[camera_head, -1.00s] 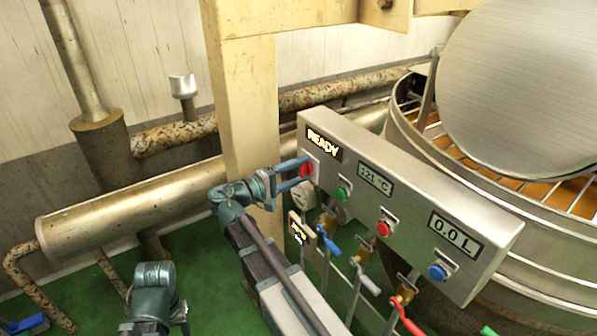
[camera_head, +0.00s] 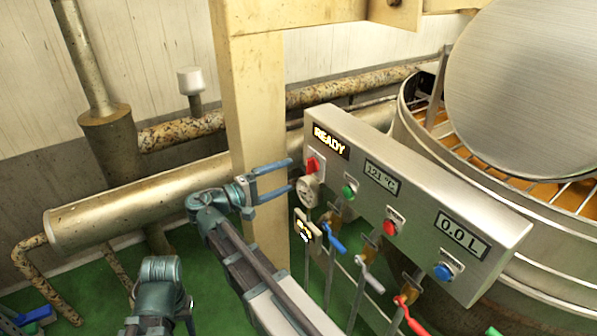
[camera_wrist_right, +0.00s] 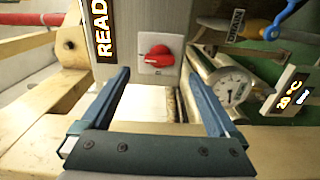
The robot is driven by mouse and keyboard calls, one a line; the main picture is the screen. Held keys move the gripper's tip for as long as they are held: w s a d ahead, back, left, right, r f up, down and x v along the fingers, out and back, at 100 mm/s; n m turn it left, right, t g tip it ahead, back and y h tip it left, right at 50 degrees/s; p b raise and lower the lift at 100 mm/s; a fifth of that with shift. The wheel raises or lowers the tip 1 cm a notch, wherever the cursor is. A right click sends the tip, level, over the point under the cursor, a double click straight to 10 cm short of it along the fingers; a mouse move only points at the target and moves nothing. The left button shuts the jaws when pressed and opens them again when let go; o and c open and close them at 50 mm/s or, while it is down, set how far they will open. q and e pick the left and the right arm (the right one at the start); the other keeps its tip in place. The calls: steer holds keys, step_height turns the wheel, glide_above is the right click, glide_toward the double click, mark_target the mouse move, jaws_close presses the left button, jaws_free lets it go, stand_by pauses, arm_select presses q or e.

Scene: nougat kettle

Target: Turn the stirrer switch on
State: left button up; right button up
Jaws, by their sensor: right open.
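A red rotary switch (camera_head: 312,163) on a pale plate sits at the left end of the grey control box (camera_head: 400,185), below the lit READY display (camera_head: 331,142). In the wrist view, the red knob (camera_wrist_right: 158,58) lies ahead of the fingers, its handle roughly sideways. No label for its positions can be read. My right gripper (camera_head: 291,175) is open and empty, a little left of the switch, with a gap between fingertips and knob. In the wrist view its fingers (camera_wrist_right: 156,76) stand apart below the knob. My left gripper does not show; only a left arm part shows low left.
Green (camera_head: 349,190), red (camera_head: 390,227) and blue (camera_head: 443,271) buttons line the box. A gauge (camera_head: 308,190) and several valve handles hang below it. A beige post (camera_head: 255,110) stands behind the right gripper. The kettle (camera_head: 420,130) is at the right.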

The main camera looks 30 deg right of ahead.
steer(key=a, duration=0.6)
steer(key=shift+s+a, duration=0.25)
steer(key=shift+a, duration=0.05)
steer(key=shift+f, duration=0.1)
steer(key=s+d+f+y, duration=0.1)
steer(key=s+f+y, duration=0.15)
steer(key=f, duration=0.25)
steer(key=s+d+f+g+y, duration=0.1)
steer(key=f+y, duration=0.2)
steer(key=f, duration=0.1)
steer(key=s+d+f+y, duration=0.1)
steer(key=s+f+y, duration=0.15)
steer(key=f, duration=0.25)
steer(key=s+a+f+y, duration=0.4)
steer(key=a+f+y, duration=0.3)
steer(key=a+y, duration=0.25)
steer(key=s+a+r+n+p, duration=0.1)
steer(key=s+a+r+p, duration=0.1)
steer(key=a+r+p, duration=0.3)
steer(key=s+a+r+n+p, duration=0.2)
steer(key=a+r+p, duration=0.3)
steer(key=r+p, duration=0.9)
steer(key=shift+s+r+g+h+p, duration=0.25)
steer(key=shift+s+g+h+p, duration=0.15)
steer(key=shift+s+p, duration=0.25)
steer(key=shift+a, duration=0.1)
